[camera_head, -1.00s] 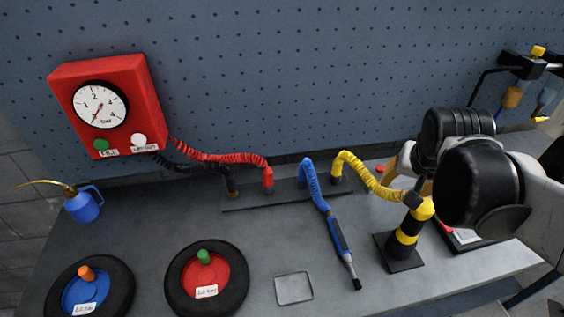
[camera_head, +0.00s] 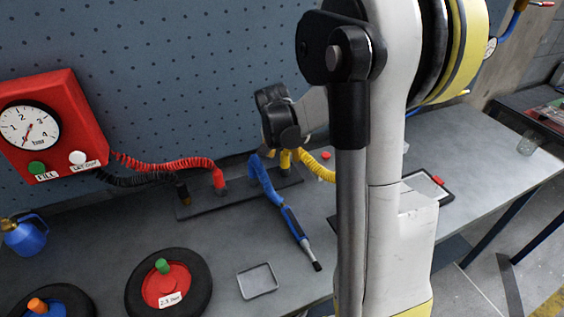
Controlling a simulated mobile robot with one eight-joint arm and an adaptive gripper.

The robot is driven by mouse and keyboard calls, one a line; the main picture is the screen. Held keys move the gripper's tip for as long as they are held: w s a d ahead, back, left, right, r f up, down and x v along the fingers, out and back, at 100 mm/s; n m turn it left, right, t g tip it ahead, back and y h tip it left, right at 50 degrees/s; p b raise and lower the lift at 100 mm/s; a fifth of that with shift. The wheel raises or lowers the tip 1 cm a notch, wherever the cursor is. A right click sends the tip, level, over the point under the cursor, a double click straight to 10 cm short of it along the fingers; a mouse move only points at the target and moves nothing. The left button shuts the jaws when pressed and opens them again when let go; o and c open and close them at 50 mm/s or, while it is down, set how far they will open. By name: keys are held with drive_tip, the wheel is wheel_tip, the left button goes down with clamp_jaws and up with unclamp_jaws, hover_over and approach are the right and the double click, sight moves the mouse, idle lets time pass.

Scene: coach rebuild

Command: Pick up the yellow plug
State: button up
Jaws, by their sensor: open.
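My gripper end (camera_head: 282,135) is the small black part in front of the pegboard, above the bench's back rail. It is open; its fingers are small and hard to make out, and I see nothing held. The yellow coiled hose (camera_head: 318,170) rises from the rail just below and right of it, then runs right behind my arm. The yellow plug cannot be made out; the hose's far end and the striped yellow-black stand are hidden behind my arm.
The blue hose (camera_head: 264,185) with its tool and the red hose (camera_head: 180,163) from the red gauge box (camera_head: 50,125) lie left of my arm. A small tray (camera_head: 257,281) and round wheels (camera_head: 170,285) sit in front. A flat board (camera_head: 428,186) lies right.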

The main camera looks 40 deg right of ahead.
sight(285, 160)
drive_tip(key=b+x, duration=0.2)
drive_tip(key=x, duration=0.3)
drive_tip(key=shift+w+d, duration=0.15)
drive_tip(key=shift+w, duration=0.1)
clamp_jaws()
